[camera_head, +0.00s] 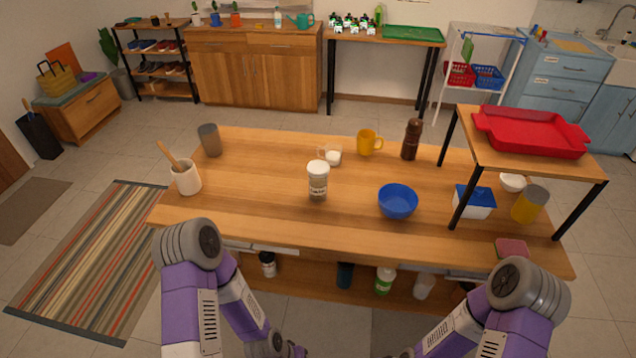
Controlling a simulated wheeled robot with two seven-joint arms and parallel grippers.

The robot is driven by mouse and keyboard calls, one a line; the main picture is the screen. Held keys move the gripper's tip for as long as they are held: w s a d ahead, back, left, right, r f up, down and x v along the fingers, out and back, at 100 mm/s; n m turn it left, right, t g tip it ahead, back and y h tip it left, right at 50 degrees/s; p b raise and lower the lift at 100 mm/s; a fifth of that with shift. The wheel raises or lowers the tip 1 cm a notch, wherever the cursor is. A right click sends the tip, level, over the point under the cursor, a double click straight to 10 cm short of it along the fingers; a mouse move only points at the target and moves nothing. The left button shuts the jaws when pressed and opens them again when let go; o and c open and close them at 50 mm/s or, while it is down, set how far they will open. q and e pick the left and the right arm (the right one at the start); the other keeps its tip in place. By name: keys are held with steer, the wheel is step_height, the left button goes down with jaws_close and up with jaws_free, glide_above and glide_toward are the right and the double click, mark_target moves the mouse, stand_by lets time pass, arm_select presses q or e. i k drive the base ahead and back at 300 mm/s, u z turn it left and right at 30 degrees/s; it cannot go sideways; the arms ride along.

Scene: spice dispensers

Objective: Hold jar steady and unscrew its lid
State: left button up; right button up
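The jar (318,187) stands upright near the middle of the wooden table. It looks whitish, with a label band and a pale lid (318,166) sitting on top. Both of my purple arms are low in the picture, at the near side of the table, well apart from the jar. They bend down toward the bottom edge, and neither gripper shows. Nothing is touching the jar.
A white cup (332,157) stands close behind the jar, with a blue bowl (398,202) to its right. A yellow mug (369,143) and brown mill (411,140) stand farther back. A raised shelf (522,160) takes up the right end. The table front left of the jar is clear.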

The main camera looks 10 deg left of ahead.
mark_target(317, 187)
steer(key=u, duration=2.05)
steer(key=i, duration=1.25)
steer(key=z, duration=1.1)
